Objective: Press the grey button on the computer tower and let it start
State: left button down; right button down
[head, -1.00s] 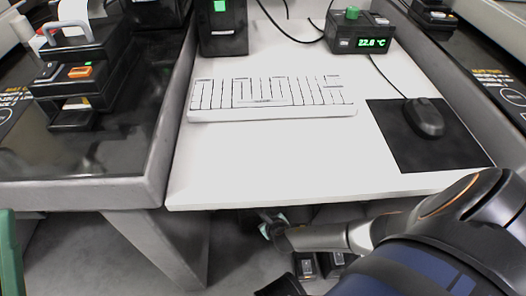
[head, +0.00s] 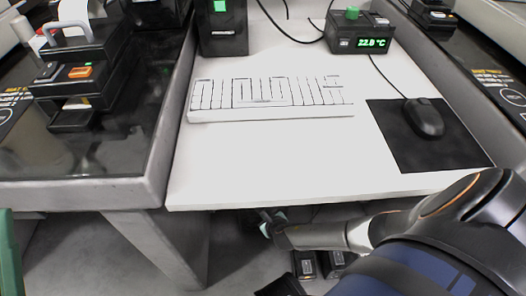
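My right arm comes in from the right and reaches down below the front edge of the white desk (head: 240,165). Its gripper (head: 270,224) is in the shadow under the desk, with small pale fingertip patches showing. It is too small and dark to tell whether it is open or shut, or whether it touches anything. I cannot make out a computer tower or a grey button; the space under the desk is mostly hidden by the desktop and my arm. My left gripper is not in view.
On the desk are a white keyboard (head: 270,115), a black mouse (head: 426,118) on a dark mat (head: 400,150), and a display box (head: 345,42) with a green knob. Small black boxes (head: 305,266) are low beside my arm. A desk leg (head: 165,245) stands left of the gripper.

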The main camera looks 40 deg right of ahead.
jog(key=shift+w+d, duration=0.3)
jog(key=shift+w, duration=0.15)
dwell(0.9)
jog(key=shift+s+a, duration=0.1)
jog(key=shift+s+a+p, duration=0.3)
jog(key=shift+s, duration=0.3)
jog(key=shift+s+a+p, duration=0.2)
jog(key=shift+s+a, duration=0.25)
jog(key=shift+s, duration=0.25)
jog(key=shift+s+a+p, duration=0.25)
jog(key=shift+s+a, duration=0.2)
jog(key=shift+s, duration=0.25)
jog(key=shift+s+a+p, duration=0.2)
jog(key=shift+s+a, duration=0.25)
jog(key=shift+s, duration=0.25)
